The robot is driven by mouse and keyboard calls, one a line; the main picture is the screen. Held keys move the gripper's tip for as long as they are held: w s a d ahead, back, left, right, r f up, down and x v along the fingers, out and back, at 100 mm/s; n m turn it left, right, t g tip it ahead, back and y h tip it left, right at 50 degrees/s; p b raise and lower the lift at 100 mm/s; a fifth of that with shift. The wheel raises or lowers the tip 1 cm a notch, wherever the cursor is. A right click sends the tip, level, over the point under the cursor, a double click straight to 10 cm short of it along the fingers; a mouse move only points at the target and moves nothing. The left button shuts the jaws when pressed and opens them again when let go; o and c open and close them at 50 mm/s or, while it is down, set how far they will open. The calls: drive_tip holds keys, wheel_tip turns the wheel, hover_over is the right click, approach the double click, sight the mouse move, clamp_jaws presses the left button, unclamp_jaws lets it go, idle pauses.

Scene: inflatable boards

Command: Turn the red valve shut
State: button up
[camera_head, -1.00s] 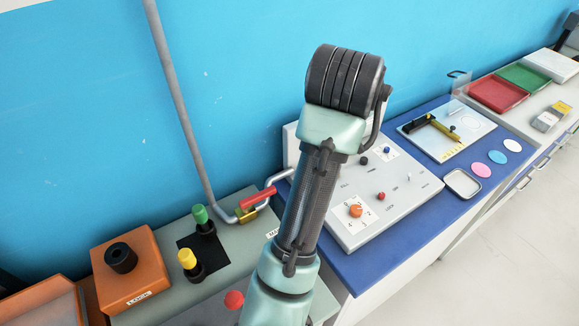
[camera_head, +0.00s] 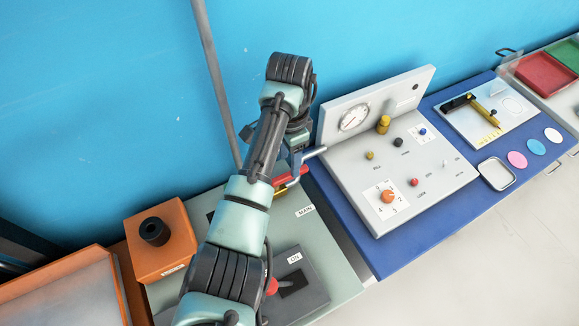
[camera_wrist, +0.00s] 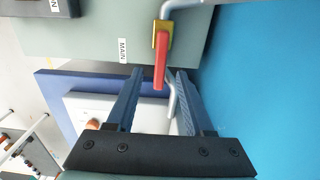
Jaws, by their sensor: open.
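The red valve handle (camera_head: 291,177) sits on a yellow valve body (camera_head: 280,191) on the grey pipe by the blue wall. In the wrist view the red handle (camera_wrist: 161,62) extends from the yellow body (camera_wrist: 161,34) and lies roughly along the pipe. My gripper (camera_wrist: 160,72) is open, with one finger on each side of the handle in that picture. I cannot tell whether either finger touches it or how deep the handle lies between them. In the head view my gripper (camera_head: 297,163) is at the valve, and my arm partly hides the valve.
The grey pipe (camera_head: 215,75) rises along the blue wall. An orange box (camera_head: 160,240) with a black knob stands left of my arm. A panel (camera_head: 390,165) with a gauge and knobs stands close on the right. The "MAIN" label (camera_head: 305,211) is near the valve.

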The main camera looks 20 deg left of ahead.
sight(289, 173)
drive_tip(key=shift+f, duration=2.4)
clamp_jaws()
drive_tip(key=shift+w, duration=0.1)
